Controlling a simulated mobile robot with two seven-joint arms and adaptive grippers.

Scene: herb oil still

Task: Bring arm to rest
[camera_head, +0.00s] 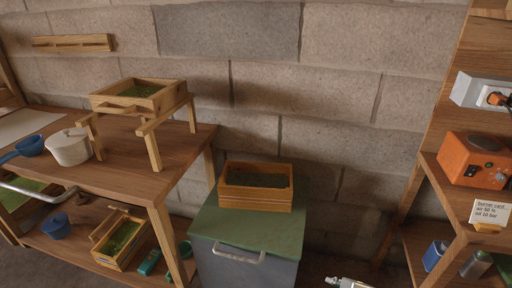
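My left gripper is not in view. A pale metal piece at the bottom edge, right of the green-topped cabinet, looks like the tip of my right gripper (346,283). Most of it is cut off by the frame, so I cannot tell whether it is open or shut. I see nothing held in it. It appears apart from the cabinet and the right shelf.
A wooden table (125,172) on the left bears a raised slatted tray (160,104) and a white pot (70,147). A wooden box (256,203) sits on the green-topped cabinet (222,215). A shelf (436,180) with an orange device (472,160) stands right.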

